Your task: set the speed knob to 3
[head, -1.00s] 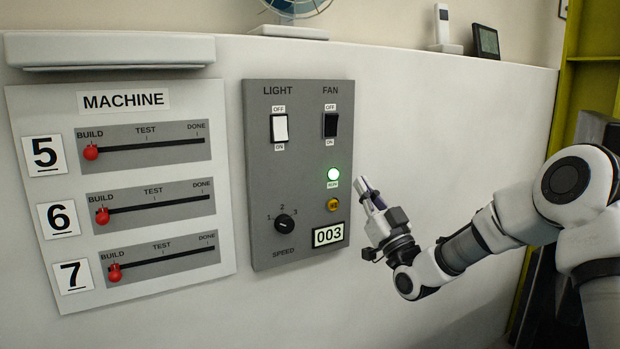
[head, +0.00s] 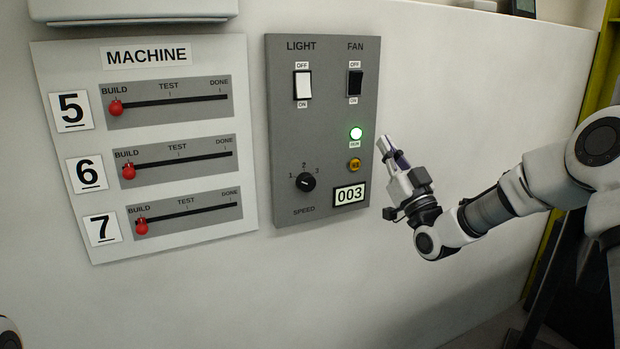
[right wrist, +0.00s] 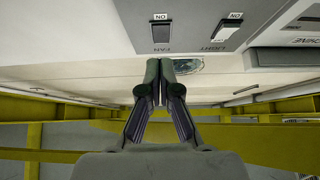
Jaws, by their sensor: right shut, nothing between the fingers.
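The black round speed knob (head: 306,182) sits low on the grey control panel (head: 322,120), with 1, 2 and 3 marked around it. Its small pale mark seems to face left, towards 1, but is too small to be sure. My right gripper (head: 384,143) is shut and empty, just right of the panel, near the green lamp's height and apart from the knob. In the right wrist view its fingers (right wrist: 165,72) are together. The knob does not show in that view. My left gripper is out of view.
A machine board (head: 150,140) with red sliders is left. Wall below is clear.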

